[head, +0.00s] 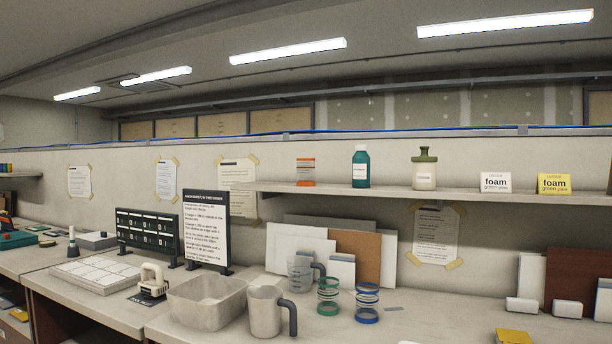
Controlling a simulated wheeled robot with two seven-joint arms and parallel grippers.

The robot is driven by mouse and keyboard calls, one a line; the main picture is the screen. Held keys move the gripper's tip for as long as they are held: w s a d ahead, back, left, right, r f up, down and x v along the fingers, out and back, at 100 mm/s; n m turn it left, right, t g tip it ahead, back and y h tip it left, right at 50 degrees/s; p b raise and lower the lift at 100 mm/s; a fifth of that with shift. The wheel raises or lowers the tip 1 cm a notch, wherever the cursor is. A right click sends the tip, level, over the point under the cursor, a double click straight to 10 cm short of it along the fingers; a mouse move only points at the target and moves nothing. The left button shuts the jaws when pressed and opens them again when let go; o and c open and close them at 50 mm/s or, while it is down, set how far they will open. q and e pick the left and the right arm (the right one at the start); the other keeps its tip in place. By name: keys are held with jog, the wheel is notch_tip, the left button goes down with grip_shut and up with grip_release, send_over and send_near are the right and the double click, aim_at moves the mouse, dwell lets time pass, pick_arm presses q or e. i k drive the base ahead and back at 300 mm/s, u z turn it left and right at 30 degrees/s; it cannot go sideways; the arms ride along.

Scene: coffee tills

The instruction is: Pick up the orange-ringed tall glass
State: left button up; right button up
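A clear glass with orange rings (305,172) stands upright on the wall shelf, near the shelf's left end. A teal bottle (361,168) stands to its right with a gap between them. Two other ringed glasses, one green-ringed (327,296) and one blue-ringed (367,302), stand on the counter below. Neither of my grippers is in view.
Counter right of the blue-ringed glass is mostly clear.

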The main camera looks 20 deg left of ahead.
aim_at(305, 167)
jog(key=u, duration=0.45)
jog(key=k, duration=0.55)
jog(key=u, duration=1.05)
jog(key=i, duration=1.25)
jog(key=z, duration=0.05)
